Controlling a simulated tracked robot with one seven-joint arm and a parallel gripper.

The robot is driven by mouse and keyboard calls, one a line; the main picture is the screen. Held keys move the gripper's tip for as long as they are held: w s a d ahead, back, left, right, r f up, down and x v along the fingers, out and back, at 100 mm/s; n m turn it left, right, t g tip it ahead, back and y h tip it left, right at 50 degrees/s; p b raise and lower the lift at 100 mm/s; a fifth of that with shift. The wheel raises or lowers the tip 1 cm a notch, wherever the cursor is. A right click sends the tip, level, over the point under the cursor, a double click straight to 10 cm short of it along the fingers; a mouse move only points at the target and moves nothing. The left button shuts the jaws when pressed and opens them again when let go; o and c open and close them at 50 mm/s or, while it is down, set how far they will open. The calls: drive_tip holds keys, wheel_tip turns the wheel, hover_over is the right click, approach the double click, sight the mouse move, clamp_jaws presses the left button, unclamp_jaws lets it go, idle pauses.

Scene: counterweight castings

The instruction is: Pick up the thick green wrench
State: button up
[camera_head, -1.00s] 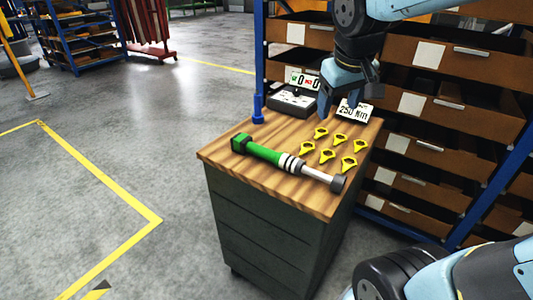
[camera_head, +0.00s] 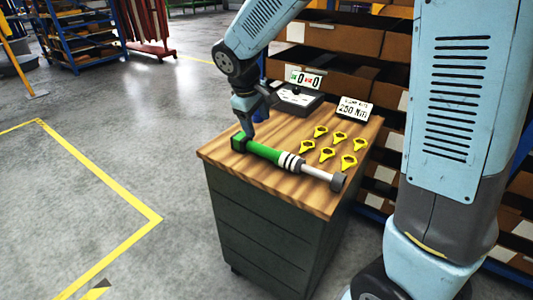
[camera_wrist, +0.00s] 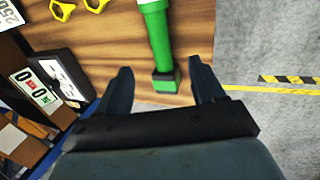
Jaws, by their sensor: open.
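The thick green wrench (camera_head: 263,152) lies on the wooden top of a cabinet. It has a green body with a dark green square end at the left, white and black rings, and a grey shaft ending in a dark head at the right. In the wrist view the green wrench (camera_wrist: 159,40) shows its green end between and ahead of the fingertips. My gripper (camera_head: 245,133) is above the wrench's green end, and its fingers partly cover it. In the wrist view my gripper (camera_wrist: 160,75) is open, with a finger on each side and nothing between them touching.
Several yellow ring-shaped pieces (camera_head: 327,154) lie right of the wrench. A dark display device (camera_head: 298,98) and a "250 Nm" sign (camera_head: 354,109) stand at the back of the wooden top (camera_head: 222,150). Shelves with brown bins (camera_head: 340,73) stand behind.

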sight(265, 149)
drive_tip(key=x, duration=1.3)
drive_tip(key=shift+d, duration=0.1)
drive_tip(key=shift+w, duration=0.1)
clamp_jaws()
idle(0.3)
